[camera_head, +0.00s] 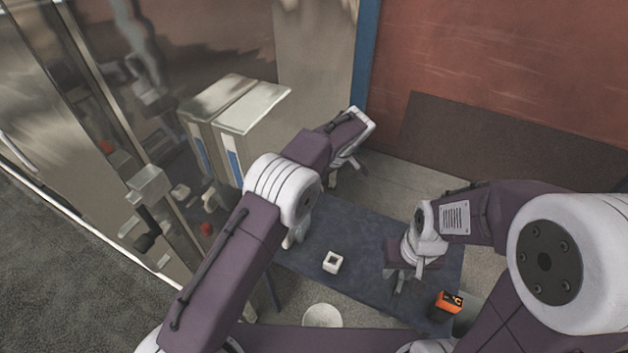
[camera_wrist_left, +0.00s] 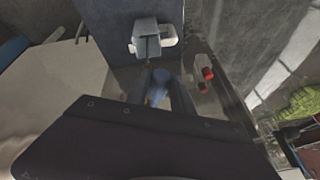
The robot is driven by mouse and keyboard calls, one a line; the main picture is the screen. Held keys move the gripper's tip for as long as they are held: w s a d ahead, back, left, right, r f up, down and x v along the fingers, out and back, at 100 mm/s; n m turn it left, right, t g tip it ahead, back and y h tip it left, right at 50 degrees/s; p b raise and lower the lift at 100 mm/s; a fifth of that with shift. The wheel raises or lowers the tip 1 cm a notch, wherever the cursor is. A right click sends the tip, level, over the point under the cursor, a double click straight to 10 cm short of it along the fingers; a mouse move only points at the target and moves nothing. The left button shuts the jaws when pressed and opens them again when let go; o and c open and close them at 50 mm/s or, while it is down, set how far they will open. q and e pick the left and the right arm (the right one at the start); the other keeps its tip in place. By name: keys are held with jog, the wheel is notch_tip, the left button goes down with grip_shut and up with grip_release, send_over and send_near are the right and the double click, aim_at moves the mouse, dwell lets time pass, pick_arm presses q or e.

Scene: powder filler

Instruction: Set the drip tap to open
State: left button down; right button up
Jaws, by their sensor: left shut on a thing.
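In the left wrist view, my left gripper (camera_wrist_left: 160,98) has its dark fingers closed around a small blue piece (camera_wrist_left: 158,87), which looks like the handle of the drip tap. A grey and white fitting (camera_wrist_left: 148,42) sits just beyond it on a dark panel. How far the handle is turned cannot be told.
The dark blue table (camera_head: 345,235) carries a small white square cup (camera_head: 332,262) and an orange and black box (camera_head: 449,301). A white round container (camera_head: 322,315) is below its front edge. Pale boxes (camera_head: 250,108) stand behind my left arm. Red knobs (camera_wrist_left: 207,74) sit right of the fitting.

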pick_arm(q)
jog(key=shift+w+r, duration=0.1)
dwell(0.3)
jog(key=c, duration=1.4)
grip_release()
jog(key=shift+o, duration=0.2)
jog(key=shift+d+r, duration=0.1)
jog(key=shift+d+r+b, duration=0.15)
jog(key=shift+r+b, duration=0.15)
jog(key=p+v, duration=0.1)
jog(key=v, duration=0.7)
jog(key=shift+s, duration=0.25)
jog(key=shift+r, duration=0.1)
